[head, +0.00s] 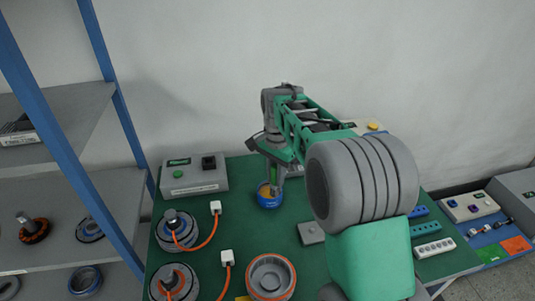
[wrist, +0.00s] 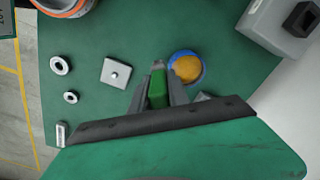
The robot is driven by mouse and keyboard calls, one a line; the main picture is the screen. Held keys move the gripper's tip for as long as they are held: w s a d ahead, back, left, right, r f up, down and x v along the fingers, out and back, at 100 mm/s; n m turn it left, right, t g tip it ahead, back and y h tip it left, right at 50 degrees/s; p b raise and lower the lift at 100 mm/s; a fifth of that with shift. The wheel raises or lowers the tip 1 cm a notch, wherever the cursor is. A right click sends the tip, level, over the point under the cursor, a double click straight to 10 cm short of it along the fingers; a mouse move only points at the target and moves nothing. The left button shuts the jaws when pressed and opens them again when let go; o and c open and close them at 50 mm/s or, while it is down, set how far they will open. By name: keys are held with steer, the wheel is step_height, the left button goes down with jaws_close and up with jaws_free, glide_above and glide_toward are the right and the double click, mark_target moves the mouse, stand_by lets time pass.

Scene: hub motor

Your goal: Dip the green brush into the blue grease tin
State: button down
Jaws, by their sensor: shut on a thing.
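The blue grease tin (head: 268,196) stands on the green bench top, with yellow-brown grease showing inside. In the wrist view the tin (wrist: 187,68) is just right of my gripper's fingertips. My gripper (wrist: 158,90) is shut on the green brush (wrist: 157,88), whose grey end points away from the gripper. In the head view the green brush (head: 273,175) shows upright between the fingers, right at the tin. My gripper (head: 274,182) covers part of the tin's rim there.
A grey control box (head: 195,177) stands at the back left of the bench. Hub motors with orange cables (head: 178,230) lie at the left, and an orange-rimmed round housing (head: 271,277) is in front. A small grey plate (head: 311,232) lies right of the tin. A blue-framed shelf (head: 110,90) stands left.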

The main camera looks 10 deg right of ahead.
steer(key=w+f+m+b, duration=0.1)
steer(key=w+f+m, duration=0.4)
steer(key=w+m, duration=0.2)
steer(key=shift+w, duration=0.2)
steer(key=shift+a+f, duration=0.1)
steer(key=shift+f, duration=0.05)
steer(key=shift+f+b, duration=1.35)
steer(key=shift+f, duration=1.15)
steer(key=shift+r, duration=0.15)
step_height(320, 180, up, 8)
steer(key=p, duration=0.5)
steer(key=shift+p, duration=0.35)
steer(key=shift+r, duration=0.1)
